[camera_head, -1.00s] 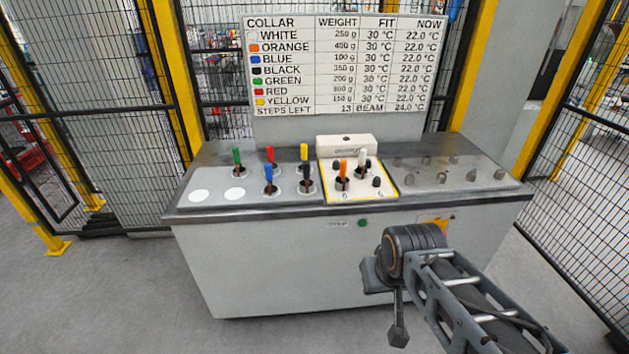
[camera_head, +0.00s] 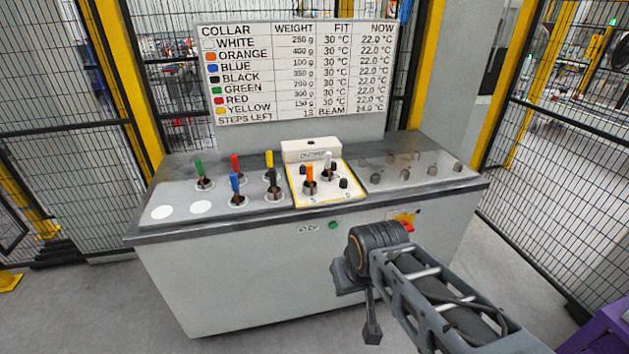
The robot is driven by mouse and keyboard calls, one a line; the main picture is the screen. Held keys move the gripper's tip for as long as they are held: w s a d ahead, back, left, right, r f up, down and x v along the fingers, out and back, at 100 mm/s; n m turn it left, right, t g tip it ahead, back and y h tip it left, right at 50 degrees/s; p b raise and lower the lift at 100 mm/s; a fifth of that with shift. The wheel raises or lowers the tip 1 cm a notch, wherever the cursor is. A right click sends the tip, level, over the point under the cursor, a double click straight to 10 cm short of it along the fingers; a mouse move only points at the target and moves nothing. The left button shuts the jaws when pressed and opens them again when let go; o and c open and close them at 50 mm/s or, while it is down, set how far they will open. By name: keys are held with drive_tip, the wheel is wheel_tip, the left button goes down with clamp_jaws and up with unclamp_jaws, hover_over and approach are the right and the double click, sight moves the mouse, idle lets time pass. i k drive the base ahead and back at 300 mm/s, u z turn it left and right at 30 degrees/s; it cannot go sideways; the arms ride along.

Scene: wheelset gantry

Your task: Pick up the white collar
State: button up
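The white collar (camera_head: 328,160) stands upright at the back right of the white, yellow-edged station (camera_head: 297,190) on the bench. The orange collar (camera_head: 309,175) stands to its left and a little nearer on the same station. My gripper (camera_head: 372,332) hangs at the end of my arm, in front of the bench and below its top, well away from the white collar. It is small and seen from behind the arm, so I cannot tell whether its fingers are open.
Green, red, yellow, blue and black collars stand on the left panel (camera_head: 222,205) beside two white discs. The right panel (camera_head: 390,183) holds several grey pegs. A board (camera_head: 296,68) listing collars rises behind the bench. Mesh fencing (camera_head: 560,180) stands at both sides.

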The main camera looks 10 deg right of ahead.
sight(328, 166)
drive_tip(key=u, duration=0.2)
drive_tip(key=i, duration=1.35)
drive_tip(key=z, duration=0.4)
